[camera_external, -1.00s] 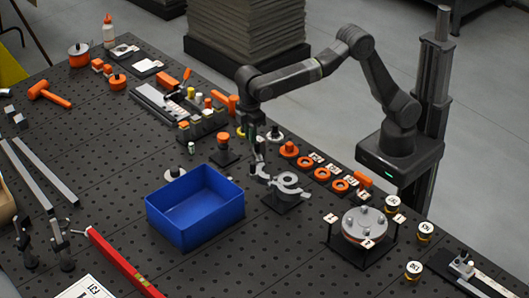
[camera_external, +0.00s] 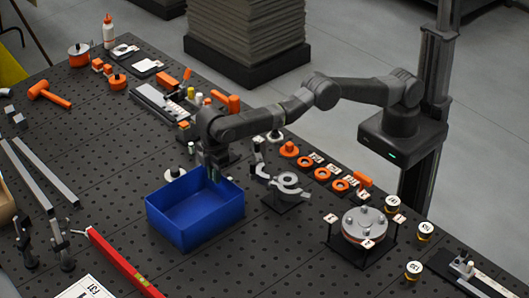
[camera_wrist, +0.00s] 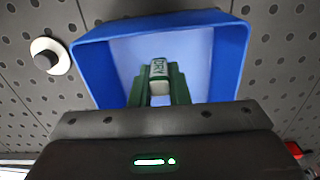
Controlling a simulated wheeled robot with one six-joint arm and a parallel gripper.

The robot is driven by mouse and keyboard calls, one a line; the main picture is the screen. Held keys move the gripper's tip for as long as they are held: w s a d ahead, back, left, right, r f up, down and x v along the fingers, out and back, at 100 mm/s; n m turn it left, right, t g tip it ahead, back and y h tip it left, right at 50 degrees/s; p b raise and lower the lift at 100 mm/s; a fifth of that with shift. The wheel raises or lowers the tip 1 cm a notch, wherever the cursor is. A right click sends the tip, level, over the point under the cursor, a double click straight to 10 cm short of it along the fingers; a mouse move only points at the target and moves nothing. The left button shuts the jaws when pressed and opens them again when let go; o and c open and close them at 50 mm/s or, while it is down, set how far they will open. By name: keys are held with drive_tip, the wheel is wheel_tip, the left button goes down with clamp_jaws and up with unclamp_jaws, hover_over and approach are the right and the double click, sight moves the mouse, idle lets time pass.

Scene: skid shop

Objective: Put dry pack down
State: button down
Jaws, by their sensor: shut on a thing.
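The dry pack (camera_wrist: 159,70) is a small pale pack with dark lettering, seen between my green fingers in the wrist view. My gripper (camera_wrist: 159,88) is shut on it. The blue bin (camera_wrist: 91,60) lies beneath the pack in the wrist view, its light inner floor filling the space behind the fingers. In the external view my gripper (camera_external: 215,172) points down over the back edge of the blue bin (camera_external: 187,228). The pack is too small to make out there. The part of the bin floor that I can see looks empty.
A white disc with a dark knob (camera_wrist: 46,57) sits left of the bin. A grey clamp fixture (camera_external: 287,187) stands right of it. A row of orange rings (camera_external: 322,174) and a round flange (camera_external: 364,224) lie further right. A red level (camera_external: 122,264) lies at the front.

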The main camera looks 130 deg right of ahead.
drive_tip(key=shift+w+a+f, duration=0.1)
drive_tip(key=shift+w+f, duration=0.05)
drive_tip(key=shift+f, duration=0.35)
drive_tip(key=b, duration=0.3)
hover_over(216, 207)
wheel_tip(216, 207, down, 5)
drive_tip(key=shift+r, duration=0.2)
drive_tip(key=shift+f+p, duration=0.55)
drive_tip(key=shift+f, duration=2)
drive_tip(key=c, duration=1.4)
unclamp_jaws()
drive_tip(key=shift+r+b, duration=0.3)
drive_tip(key=shift+r, duration=3.6)
